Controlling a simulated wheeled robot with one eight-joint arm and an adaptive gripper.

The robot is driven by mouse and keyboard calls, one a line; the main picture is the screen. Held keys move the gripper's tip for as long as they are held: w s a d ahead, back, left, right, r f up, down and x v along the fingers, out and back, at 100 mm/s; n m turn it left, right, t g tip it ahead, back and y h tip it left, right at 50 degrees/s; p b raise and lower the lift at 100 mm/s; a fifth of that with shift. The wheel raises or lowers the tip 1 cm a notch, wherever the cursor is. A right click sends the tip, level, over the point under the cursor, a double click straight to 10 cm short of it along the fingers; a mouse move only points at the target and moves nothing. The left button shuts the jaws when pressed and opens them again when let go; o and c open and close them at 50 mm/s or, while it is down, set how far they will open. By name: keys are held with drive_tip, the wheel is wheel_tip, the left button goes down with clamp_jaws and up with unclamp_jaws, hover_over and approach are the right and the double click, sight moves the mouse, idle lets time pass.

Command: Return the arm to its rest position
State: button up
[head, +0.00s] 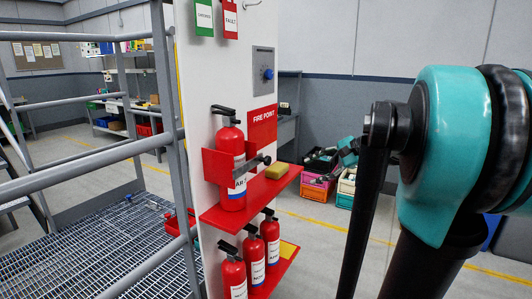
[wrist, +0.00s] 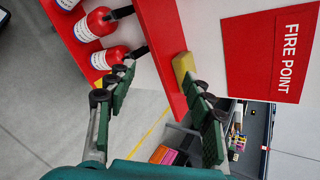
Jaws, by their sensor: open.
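My gripper (wrist: 160,82) is open in the wrist view. Its two dark green-padded fingers are spread and nothing is between them. The gap faces the red shelf edge, and the right fingertip overlaps the yellow block in the picture; I cannot tell whether they touch. In the head view, my teal and black arm (head: 440,160) fills the right side. A small teal and grey part beyond its black link looks like my wrist and gripper, in front of the crates; its fingers are too small to read there.
A white fire-point panel carries a red shelf (head: 262,192) with an extinguisher (head: 231,165) and a yellow block (head: 284,171). Several extinguishers (head: 270,237) stand below. Grey railings (head: 90,160) are left. Colored crates (head: 316,190) stand behind on open floor.

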drive_tip(key=s+d+f+n+h, duration=0.1)
drive_tip(key=s+f+n+h, duration=0.2)
drive_tip(key=s+f, duration=0.3)
drive_tip(key=s+d+f+n+h, duration=0.1)
drive_tip(key=s+f+n+h, duration=0.2)
drive_tip(key=f, duration=0.9)
drive_tip(key=s+d+f+n+h, duration=0.1)
drive_tip(key=s+f+n+h, duration=0.2)
drive_tip(key=s+f+n, duration=0.3)
drive_tip(key=s+f, duration=0.3)
drive_tip(key=f, duration=0.1)
drive_tip(key=shift+s+g+h, duration=0.3)
drive_tip(key=shift+s+g, duration=0.05)
drive_tip(key=shift+g, duration=0.05)
drive_tip(key=shift+d, duration=0.1)
